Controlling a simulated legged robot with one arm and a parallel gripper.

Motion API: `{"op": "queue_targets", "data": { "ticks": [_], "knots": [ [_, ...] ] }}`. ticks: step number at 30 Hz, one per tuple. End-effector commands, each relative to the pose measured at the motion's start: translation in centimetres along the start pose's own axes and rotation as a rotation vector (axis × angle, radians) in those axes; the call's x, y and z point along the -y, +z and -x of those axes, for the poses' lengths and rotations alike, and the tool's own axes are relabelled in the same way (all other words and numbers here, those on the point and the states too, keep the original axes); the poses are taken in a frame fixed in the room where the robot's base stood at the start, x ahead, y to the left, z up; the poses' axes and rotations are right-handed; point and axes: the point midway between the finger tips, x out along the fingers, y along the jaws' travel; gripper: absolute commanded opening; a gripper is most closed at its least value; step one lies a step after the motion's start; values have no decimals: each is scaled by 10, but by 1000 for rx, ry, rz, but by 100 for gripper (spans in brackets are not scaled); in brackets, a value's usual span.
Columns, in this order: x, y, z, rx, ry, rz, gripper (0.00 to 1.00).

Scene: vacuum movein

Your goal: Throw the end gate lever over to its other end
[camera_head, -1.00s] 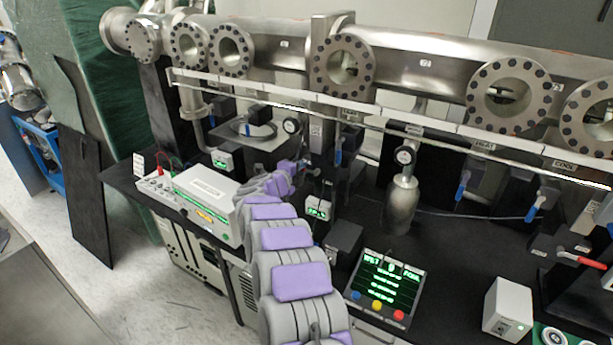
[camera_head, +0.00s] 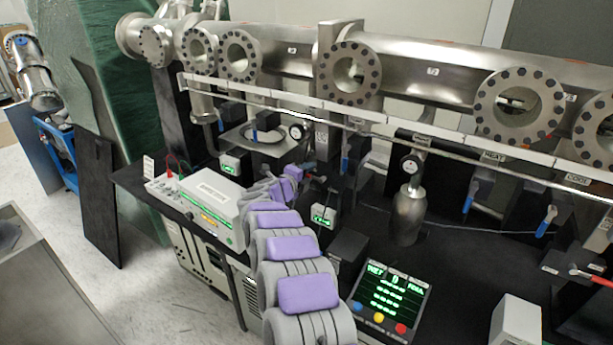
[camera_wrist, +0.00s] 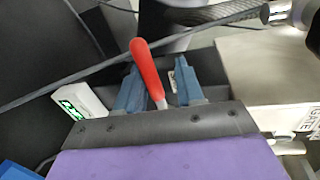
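A lever with a red handle (camera_wrist: 146,68) stands in the middle of the wrist view, leaning a little to the left. My gripper (camera_wrist: 158,82) has its two blue fingers apart on either side of the lever's lower part. The lever sits closer to the left finger; I cannot tell whether they touch. A sideways label that seems to read GATE (camera_wrist: 308,118) is on a pale block at the right. In the head view my gripper is small at the far end of my arm, and the lever there is hidden or too small to make out.
A white box with a green display (camera_wrist: 82,100) is left of the fingers. A dark rod crosses behind the lever. In the head view, a control screen (camera_head: 390,297), a steel cylinder (camera_head: 409,215) and blue-handled valves (camera_head: 470,197) stand on the black bench, below a long flanged pipe (camera_head: 430,75).

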Motion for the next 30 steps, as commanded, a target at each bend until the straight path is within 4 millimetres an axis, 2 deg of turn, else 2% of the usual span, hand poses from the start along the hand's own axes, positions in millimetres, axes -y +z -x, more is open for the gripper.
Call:
{"op": "queue_targets", "data": {
  "ticks": [11, 16, 23, 30],
  "knots": [
    [-2, 0, 0, -1, 3, 4, 37],
    [-2, 0, 10, -1, 4, 2, 37],
    [-1, 1, 45, 0, 5, 5, 37],
    [-2, 2, 96, 3, 6, 6, 37]
  ]
}}
